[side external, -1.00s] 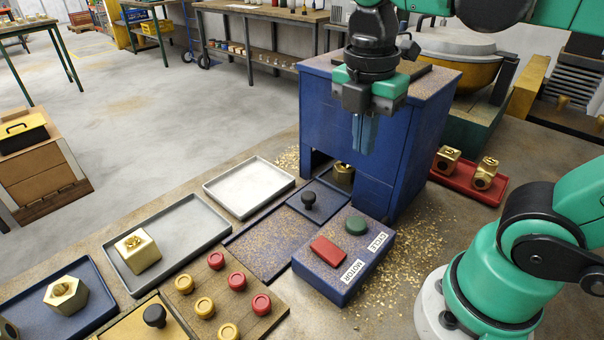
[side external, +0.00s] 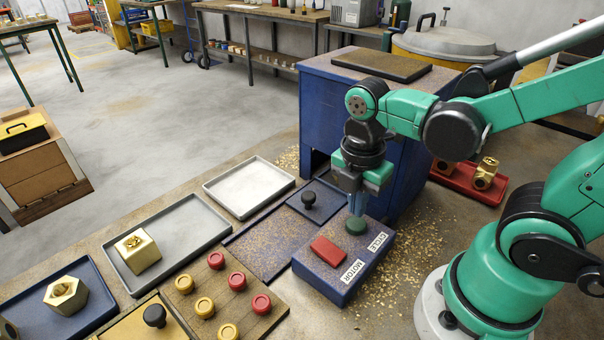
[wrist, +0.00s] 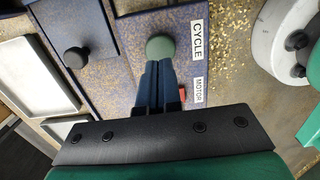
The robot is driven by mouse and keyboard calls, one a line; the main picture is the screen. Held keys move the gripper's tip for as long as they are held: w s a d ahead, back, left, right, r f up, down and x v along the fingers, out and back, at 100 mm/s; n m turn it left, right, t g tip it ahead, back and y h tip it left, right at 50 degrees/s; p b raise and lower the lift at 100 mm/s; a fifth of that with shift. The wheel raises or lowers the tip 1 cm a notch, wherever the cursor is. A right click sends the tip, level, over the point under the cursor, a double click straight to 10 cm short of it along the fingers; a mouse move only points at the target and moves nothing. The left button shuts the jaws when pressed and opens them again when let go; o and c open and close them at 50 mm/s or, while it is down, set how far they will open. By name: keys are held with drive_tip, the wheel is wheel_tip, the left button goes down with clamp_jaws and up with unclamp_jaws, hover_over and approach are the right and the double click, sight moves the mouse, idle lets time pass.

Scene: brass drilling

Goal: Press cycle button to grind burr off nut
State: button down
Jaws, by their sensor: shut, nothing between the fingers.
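The green cycle button (side external: 355,228) is on top of the blue control box (side external: 338,285), beside the label CYCLE. My gripper (side external: 356,212) is shut and empty, pointing down with its fingertips right above the button. They look at or very near its top; contact is not certain. In the wrist view the shut fingertips (wrist: 158,64) overlap the near edge of the green button (wrist: 160,46). The red motor button (side external: 328,250) is in front of it and shows partly in the wrist view (wrist: 182,93). The nut in the blue machine's (side external: 325,110) opening is hidden behind my gripper.
A black knob (side external: 308,200) stands on the blue slide left of the box. A white tray (side external: 206,187) is empty. A grey tray (side external: 200,232) holds a brass block (side external: 140,252). A red tray (side external: 440,179) with brass parts is at right. Brass chips litter the bench.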

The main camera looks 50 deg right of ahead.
sight(355, 223)
drive_tip(key=shift+d+f, duration=0.1)
drive_tip(key=shift+f, duration=1.05)
drive_tip(key=shift+f, duration=1)
drive_tip(key=shift+w+a+r, duration=0.1)
drive_tip(key=shift+a+r, duration=0.05)
drive_tip(key=shift+r, duration=1.95)
drive_tip(key=shift+w+a+r, duration=0.1)
drive_tip(key=shift+r, duration=2)
